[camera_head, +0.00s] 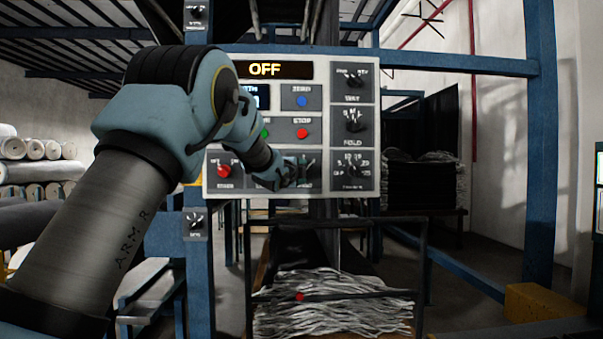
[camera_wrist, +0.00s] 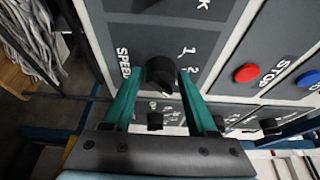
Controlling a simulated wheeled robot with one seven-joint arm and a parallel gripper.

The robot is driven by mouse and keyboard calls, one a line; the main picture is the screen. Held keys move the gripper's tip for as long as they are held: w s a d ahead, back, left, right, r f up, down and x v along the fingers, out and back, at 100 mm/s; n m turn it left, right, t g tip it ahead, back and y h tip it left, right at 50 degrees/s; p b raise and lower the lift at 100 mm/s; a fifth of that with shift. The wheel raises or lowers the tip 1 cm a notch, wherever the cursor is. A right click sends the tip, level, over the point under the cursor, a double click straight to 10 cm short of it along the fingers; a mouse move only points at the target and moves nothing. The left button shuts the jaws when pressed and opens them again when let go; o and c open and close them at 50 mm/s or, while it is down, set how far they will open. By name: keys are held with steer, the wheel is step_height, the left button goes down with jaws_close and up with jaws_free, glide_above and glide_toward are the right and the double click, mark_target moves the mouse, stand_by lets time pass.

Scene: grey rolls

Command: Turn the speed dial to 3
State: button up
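The speed dial (camera_wrist: 160,72) is a black knob on a dark plate marked SPEED in the wrist view, with the figures 1 and 2 beside it. My gripper (camera_wrist: 159,76) has two green fingers, apart and on either side of the dial, with the tips close to it. A small gap seems to show at each side, so the fingers do not appear closed on it. In the head view my gripper (camera_head: 296,172) is at the lower middle of the grey control panel (camera_head: 338,132) and covers most of the dial. The dial's pointer is not clear.
The display (camera_head: 265,69) reads OFF. Blue posts stand around.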

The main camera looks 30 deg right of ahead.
steer(key=shift+o, duration=1.3)
steer(key=b+v, duration=0.3)
steer(key=v, duration=0.7)
steer(key=shift+s+a, duration=0.3)
